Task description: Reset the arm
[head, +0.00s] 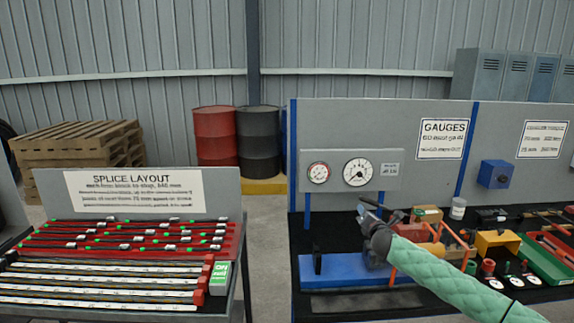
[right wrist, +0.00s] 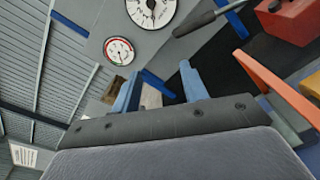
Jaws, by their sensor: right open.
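My right arm, in a green quilted sleeve, comes in from the lower right in the head view. Its gripper (head: 368,212) is above the blue bench fixture on the gauges table. In the right wrist view the two blue fingers of the right gripper (right wrist: 160,88) stand apart with nothing held between them. Beyond them are the gauge board with a white dial (right wrist: 152,8) and a smaller red-rimmed dial (right wrist: 118,50). My left gripper is in neither view.
The blue fixture (head: 335,271) lies close below my right gripper. An orange frame (head: 458,240), a yellow block (head: 497,240) and a green tray (head: 545,262) are to its right. The splice layout table (head: 238,262) stands at left, with a floor gap (head: 265,250) between tables.

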